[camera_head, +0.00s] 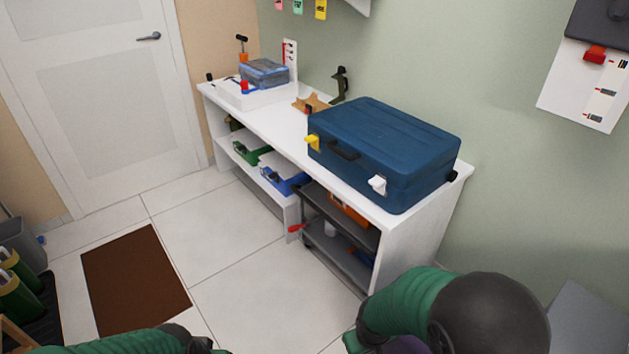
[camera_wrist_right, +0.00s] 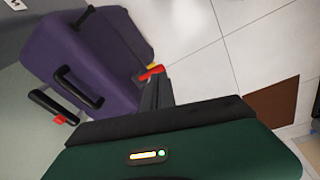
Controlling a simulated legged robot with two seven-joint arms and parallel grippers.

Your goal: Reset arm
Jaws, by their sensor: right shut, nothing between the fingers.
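My right arm (camera_head: 415,305), green with a dark rounded joint, comes in at the bottom right of the head view; its gripper is hidden there. In the right wrist view my right gripper (camera_wrist_right: 154,92) shows as dark fingers shut together, with nothing between them. My left arm (camera_head: 110,342) shows only as a green strip at the bottom left of the head view, and its gripper is out of frame. A purple case (camera_wrist_right: 85,55) with black handles lies beyond the right gripper, with a red piece (camera_wrist_right: 151,72) by the fingertips; I cannot tell whether they touch.
A white bench (camera_head: 270,122) along the wall bears a blue case (camera_head: 390,145) and a small clear-lidded box (camera_head: 264,72). A dark cart (camera_head: 340,220) stands under its near end. A brown mat (camera_head: 135,280) lies on open tiled floor. A closed door (camera_head: 100,100) is at left.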

